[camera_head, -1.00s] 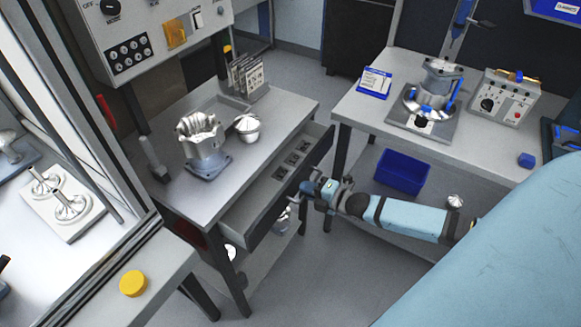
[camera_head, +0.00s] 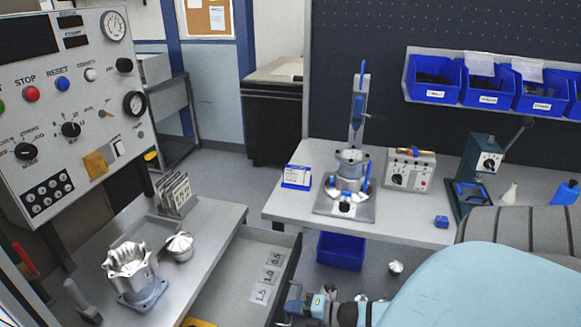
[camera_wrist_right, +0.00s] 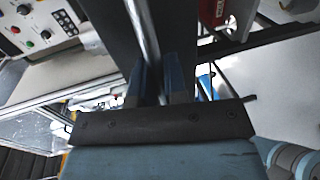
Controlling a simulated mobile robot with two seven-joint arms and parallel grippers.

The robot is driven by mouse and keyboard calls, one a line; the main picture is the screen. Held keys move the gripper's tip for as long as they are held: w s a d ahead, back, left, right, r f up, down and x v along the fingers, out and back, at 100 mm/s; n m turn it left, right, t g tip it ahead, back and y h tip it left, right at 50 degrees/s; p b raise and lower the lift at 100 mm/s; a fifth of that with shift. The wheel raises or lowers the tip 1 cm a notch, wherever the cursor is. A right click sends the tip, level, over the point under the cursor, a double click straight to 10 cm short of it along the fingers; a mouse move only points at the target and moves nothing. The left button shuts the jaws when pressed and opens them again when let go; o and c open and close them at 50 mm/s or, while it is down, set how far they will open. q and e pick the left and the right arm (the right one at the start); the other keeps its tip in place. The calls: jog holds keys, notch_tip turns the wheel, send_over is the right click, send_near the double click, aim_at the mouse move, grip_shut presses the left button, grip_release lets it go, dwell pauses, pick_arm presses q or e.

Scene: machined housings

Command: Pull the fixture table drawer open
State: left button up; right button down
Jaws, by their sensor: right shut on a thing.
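The drawer (camera_head: 228,279) of the fixture table (camera_head: 213,235) stands well open to the right in the head view. Its pale floor shows, with number labels near its front panel. The near end of the drawer is cut off by the frame's bottom edge. My right gripper (camera_head: 292,300) is at the outer side of the drawer front. In the right wrist view, my right gripper (camera_wrist_right: 155,85) is shut on the drawer's metal bar handle (camera_wrist_right: 143,35), which runs between its fingers. My left gripper is not in view.
A metal housing (camera_head: 132,277), a domed part (camera_head: 179,246) and a card rack (camera_head: 175,195) stand on the fixture table. A second bench (camera_head: 410,215) stands to the right, with a blue bin (camera_head: 340,251) below it. A control panel (camera_head: 65,90) overhangs the left.

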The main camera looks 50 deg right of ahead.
jog(key=c, duration=1.2)
grip_release()
jog(key=shift+s, duration=0.1)
jog(key=v, duration=1.3)
jog(key=shift+s+d+b, duration=0.1)
jog(key=shift+s+b, duration=0.2)
jog(key=shift+b, duration=0.05)
